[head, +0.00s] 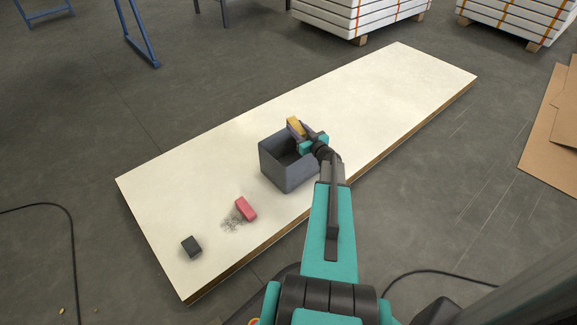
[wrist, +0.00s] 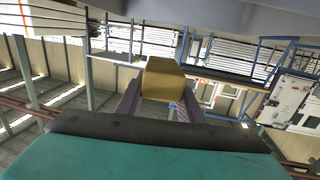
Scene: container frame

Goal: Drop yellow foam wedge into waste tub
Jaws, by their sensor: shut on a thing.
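The yellow foam wedge (head: 296,126) is held between the fingers of my gripper (head: 302,134). In the wrist view the wedge (wrist: 162,80) sits at the tips of the two dark fingers (wrist: 158,98). The waste tub (head: 289,175) is a dark grey, open-topped box standing on the pale board. In the head view my gripper and the wedge appear at the tub's far right rim, above it. I cannot tell exactly how high they are or whether the wedge lies fully over the opening. The tub is not seen in the wrist view.
The pale board (head: 370,110) lies low over the grey floor. The board's far right part is clear.

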